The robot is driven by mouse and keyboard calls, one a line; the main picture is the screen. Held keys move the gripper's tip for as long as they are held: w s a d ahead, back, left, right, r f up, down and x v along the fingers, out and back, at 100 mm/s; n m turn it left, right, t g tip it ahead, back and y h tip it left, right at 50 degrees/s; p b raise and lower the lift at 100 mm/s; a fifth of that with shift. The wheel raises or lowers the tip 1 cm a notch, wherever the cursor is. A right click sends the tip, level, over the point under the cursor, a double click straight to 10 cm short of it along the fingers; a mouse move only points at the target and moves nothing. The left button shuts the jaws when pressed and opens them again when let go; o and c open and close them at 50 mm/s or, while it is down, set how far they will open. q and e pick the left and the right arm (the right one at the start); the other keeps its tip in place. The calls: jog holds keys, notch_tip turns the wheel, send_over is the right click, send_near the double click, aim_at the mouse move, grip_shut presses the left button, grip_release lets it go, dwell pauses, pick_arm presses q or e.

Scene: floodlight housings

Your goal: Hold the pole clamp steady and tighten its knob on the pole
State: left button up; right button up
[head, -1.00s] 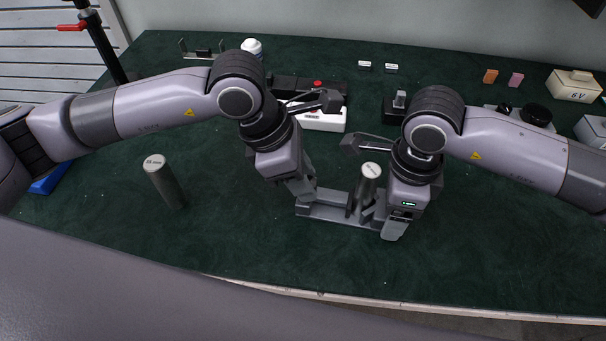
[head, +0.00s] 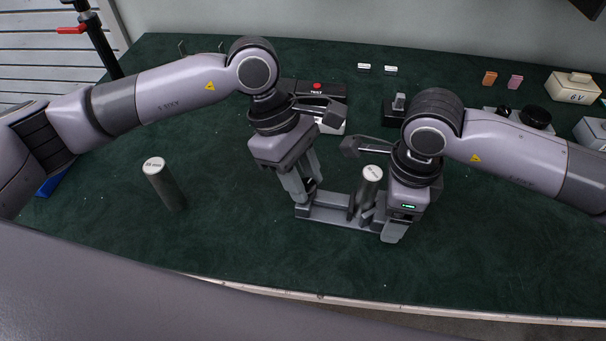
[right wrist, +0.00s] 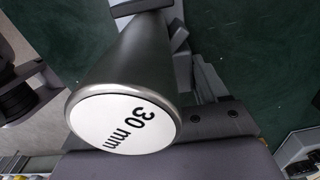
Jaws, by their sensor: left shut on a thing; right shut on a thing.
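The pole (head: 370,182) stands upright with a white top; in the right wrist view the pole's top (right wrist: 122,122) reads 30 mm. The grey pole clamp (head: 335,215) sits low at the pole, its long bar reaching left and its jaw pieces beside the pole. My left gripper (head: 307,188) points down at the bar's left end, shut on a small dark part there that looks like the knob, mostly hidden by the fingers. My right gripper (head: 388,222) is down at the clamp's right end, shut on the clamp; its fingertips are largely hidden.
Another upright grey pole (head: 164,183) stands on the left. Behind my left gripper is a dark box with a red button (head: 316,87). Small blocks (head: 489,78) and a 6V box (head: 573,86) lie at the back right. The green mat (head: 240,240) is clear in front.

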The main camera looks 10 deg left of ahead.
dwell(0.4)
pick_arm(q)
jog(key=o, duration=1.1)
jog(key=shift+c, duration=0.2)
jog(key=shift+r, duration=0.1)
jog(key=v, duration=1.2)
dwell(4.1)
pick_arm(e)
jog(key=o, duration=1.1)
